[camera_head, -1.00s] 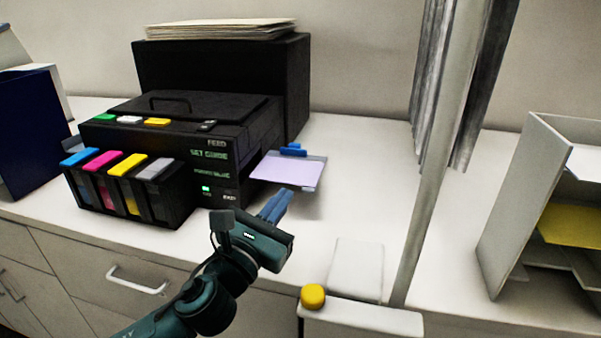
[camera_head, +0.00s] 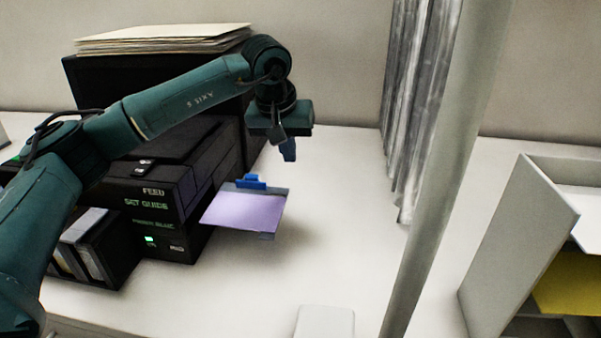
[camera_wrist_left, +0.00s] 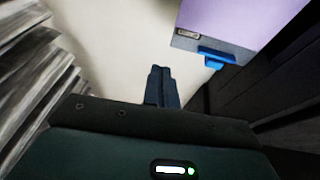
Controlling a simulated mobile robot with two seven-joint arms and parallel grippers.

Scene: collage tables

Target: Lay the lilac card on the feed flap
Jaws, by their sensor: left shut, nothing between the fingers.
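The lilac card (camera_head: 243,212) lies flat on the grey feed flap (camera_head: 279,190) that sticks out from the right side of the black printer (camera_head: 165,195). A blue clip or guide (camera_head: 250,182) stands at the flap's far edge. The card (camera_wrist_left: 235,18) and the blue piece (camera_wrist_left: 215,57) also show at the upper right of the left wrist view. My left gripper (camera_head: 288,150) is shut and empty, pointing down, above and beyond the flap's far edge, apart from the card. In the left wrist view its blue fingers (camera_wrist_left: 160,86) are together. My right gripper is not in view.
A stack of papers (camera_head: 160,38) lies on a black box behind the printer. A grey post (camera_head: 435,180) and hanging grey sheets (camera_head: 410,110) stand to the right. A shelf unit (camera_head: 520,240) is at far right. The white counter (camera_head: 330,240) is clear between flap and post.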

